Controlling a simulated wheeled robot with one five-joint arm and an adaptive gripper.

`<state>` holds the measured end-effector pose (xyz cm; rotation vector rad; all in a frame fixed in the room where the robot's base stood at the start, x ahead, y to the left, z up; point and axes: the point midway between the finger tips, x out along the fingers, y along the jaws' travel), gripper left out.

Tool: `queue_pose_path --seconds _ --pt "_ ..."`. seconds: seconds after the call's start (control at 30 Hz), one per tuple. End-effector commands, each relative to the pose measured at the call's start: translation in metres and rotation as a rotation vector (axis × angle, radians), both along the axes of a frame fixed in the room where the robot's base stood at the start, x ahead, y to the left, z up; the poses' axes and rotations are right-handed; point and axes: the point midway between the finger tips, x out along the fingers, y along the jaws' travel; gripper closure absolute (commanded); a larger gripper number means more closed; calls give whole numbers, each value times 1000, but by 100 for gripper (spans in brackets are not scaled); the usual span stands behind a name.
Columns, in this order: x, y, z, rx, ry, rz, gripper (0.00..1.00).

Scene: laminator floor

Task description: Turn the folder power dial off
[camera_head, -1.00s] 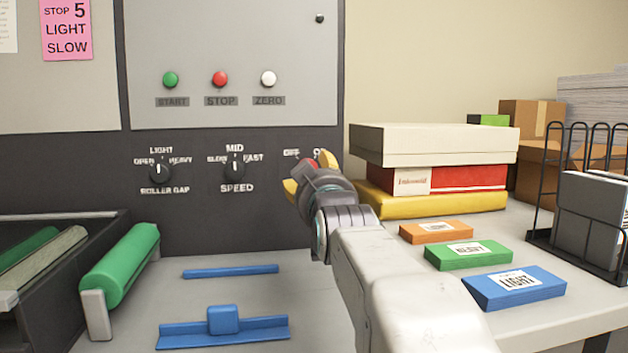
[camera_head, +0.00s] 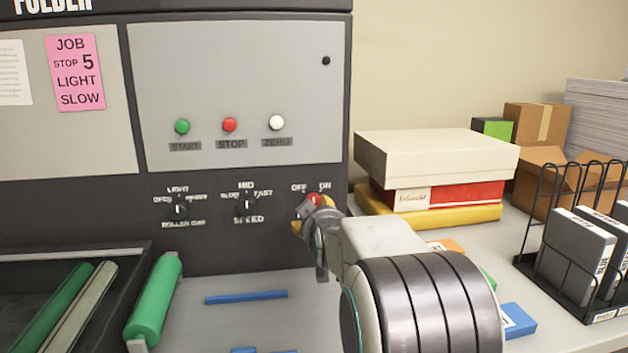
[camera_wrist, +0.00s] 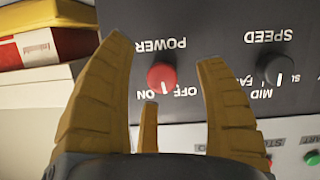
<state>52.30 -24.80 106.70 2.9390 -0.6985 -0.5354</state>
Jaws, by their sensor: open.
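The red folder power dial (camera_wrist: 161,77) sits on the dark front panel, with POWER, OFF and ON lettering upside down around it in the wrist view. In the head view the red dial (camera_head: 313,199) is partly hidden behind my gripper, below the OFF and ON labels. My gripper (camera_wrist: 163,62) is open, with yellow fingers on either side of the dial and a third finger behind. No contact with the dial is clear. In the head view my gripper (camera_head: 312,214) is close to the panel.
The speed dial (camera_head: 246,205) and roller gap dial (camera_head: 178,208) are left of the power dial. Start (camera_head: 182,126), stop (camera_head: 230,125) and zero (camera_head: 277,122) buttons are above. Stacked boxes (camera_head: 437,157) stand close on the right. A green roller (camera_head: 154,299) is lower left.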

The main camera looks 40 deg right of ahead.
Motion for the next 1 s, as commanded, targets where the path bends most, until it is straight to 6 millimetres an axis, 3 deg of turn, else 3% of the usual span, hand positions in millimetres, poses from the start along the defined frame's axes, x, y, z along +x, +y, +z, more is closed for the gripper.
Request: queue_pose_path --seconds 0.17,0.27,0.7,1.0 --pt "-5 3 -34 -58 27 21 35" --pt "-9 5 -39 -115 8 31 35" --pt "-8 4 12 -410 -142 47 35" --pt "18 -10 14 -429 -133 51 35"
